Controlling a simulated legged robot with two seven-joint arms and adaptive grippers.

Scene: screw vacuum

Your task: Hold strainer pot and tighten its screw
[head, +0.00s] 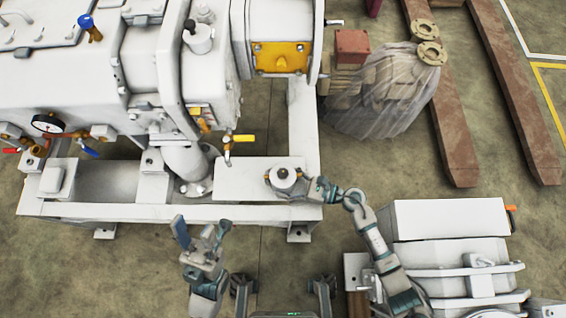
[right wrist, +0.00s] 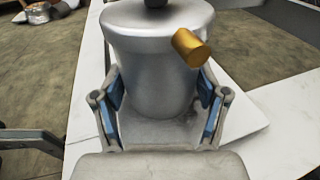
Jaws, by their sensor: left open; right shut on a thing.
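The strainer pot (head: 284,176) is a small grey-white pot with a dark knob on top. It stands upright on the white frame of the machine. In the right wrist view the pot (right wrist: 157,75) fills the middle, with a brass-coloured stub (right wrist: 192,48) on its upper side. My right gripper (head: 305,188) is shut on the pot's body; its blue-padded fingers (right wrist: 160,105) sit on either side of it. My left gripper (head: 200,240) is open and empty, to the left of the pot and in front of the frame. I cannot tell which part is the screw.
The large white vacuum machine (head: 90,85) fills the upper left, with a yellow-handled valve (head: 240,138) left of the pot. A wrapped load (head: 380,95) stands behind on the right. A white unit (head: 450,220) is at the right. The floor between is clear.

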